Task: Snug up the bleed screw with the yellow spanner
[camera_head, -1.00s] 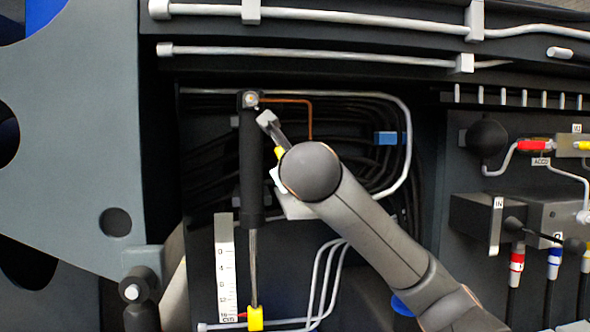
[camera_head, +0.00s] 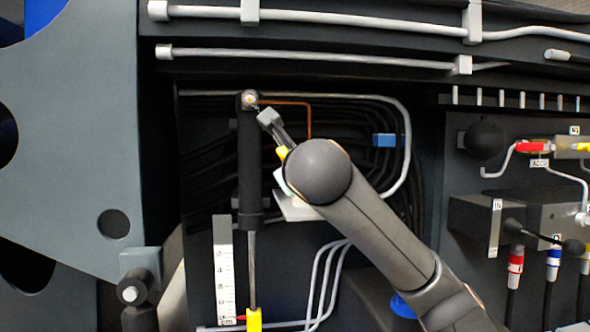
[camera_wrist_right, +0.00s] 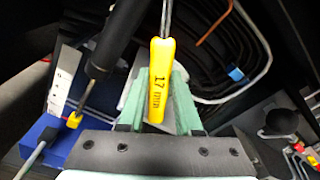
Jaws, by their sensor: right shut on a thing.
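The yellow spanner (camera_head: 282,153), marked 17 mm, is in my right gripper (camera_wrist_right: 160,92). In the right wrist view its yellow handle (camera_wrist_right: 159,80) lies between the two green finger pads, and its metal shank runs up out of the picture. In the head view its grey head (camera_head: 269,117) points up and left, just below and right of the bleed screw (camera_head: 250,99) on top of the black cylinder (camera_head: 250,165). A small gap shows between head and screw. My right wrist hides most of the gripper in the head view. My left gripper is not in view.
The cylinder's rod ends in a yellow block (camera_head: 254,319) beside a white scale (camera_head: 224,272). A copper pipe (camera_head: 309,118) and black hoses lie behind the spanner. A valve block with coloured hose couplings (camera_head: 515,263) is at the right. A grey plate (camera_head: 75,130) fills the left.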

